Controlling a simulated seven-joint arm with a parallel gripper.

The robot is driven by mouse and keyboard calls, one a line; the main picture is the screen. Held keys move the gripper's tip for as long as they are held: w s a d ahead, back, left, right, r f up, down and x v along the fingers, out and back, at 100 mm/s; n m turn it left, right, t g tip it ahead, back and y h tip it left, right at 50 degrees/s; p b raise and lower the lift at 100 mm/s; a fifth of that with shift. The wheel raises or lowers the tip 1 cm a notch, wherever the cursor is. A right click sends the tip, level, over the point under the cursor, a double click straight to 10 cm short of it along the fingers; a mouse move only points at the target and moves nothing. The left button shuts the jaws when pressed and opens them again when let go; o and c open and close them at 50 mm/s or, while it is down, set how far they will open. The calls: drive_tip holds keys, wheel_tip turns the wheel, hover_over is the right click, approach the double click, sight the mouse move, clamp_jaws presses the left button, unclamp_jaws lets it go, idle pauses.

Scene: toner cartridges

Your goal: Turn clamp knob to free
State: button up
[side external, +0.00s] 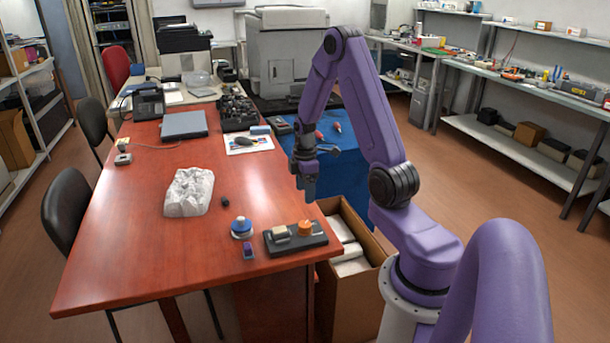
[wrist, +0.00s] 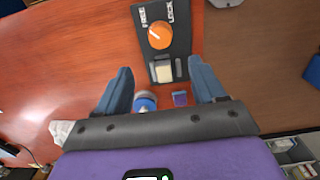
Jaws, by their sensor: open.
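The orange clamp knob (wrist: 160,35) sits on a dark base plate (wrist: 182,45) with white FREE and LOCK labels at its far end, FREE left and LOCK right in the wrist view. A pale line shows on the knob's left part, toward the FREE side; its exact angle is hard to tell. In the side view the knob (side external: 305,228) and base (side external: 318,241) lie at the table's right front edge. A beige block (wrist: 163,71) sits on the same base. My gripper (wrist: 160,70) is open and empty, fingers apart. In the side view my gripper (side external: 304,188) hangs above the base, clear of the knob.
A blue-and-white round item (side external: 241,228), a small purple block (side external: 249,250) and a small dark item (side external: 225,201) lie left of the base. A crumpled white bag (side external: 189,192) is farther left. An open cardboard box (side external: 370,262) stands beside the table edge.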

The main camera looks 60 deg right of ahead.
drive_tip(key=shift+r, duration=2.35)
drive_tip(key=s+a+r+n, duration=0.1)
drive_tip(key=a+r, duration=0.2)
drive_tip(key=a, duration=0.8)
drive_tip(key=s+a+r+n, duration=0.1)
drive_tip(key=a+r, duration=0.2)
drive_tip(key=a, duration=0.7)
drive_tip(key=s+a+r, duration=0.2)
drive_tip(key=s+a, duration=0.3)
drive_tip(key=s, duration=0.4)
drive_tip(key=s+a+r+n, duration=0.1)
drive_tip(key=s+a, duration=0.4)
drive_tip(key=s, duration=0.5)
drive_tip(key=shift+a+r, duration=0.2)
drive_tip(key=shift+r, duration=0.15)
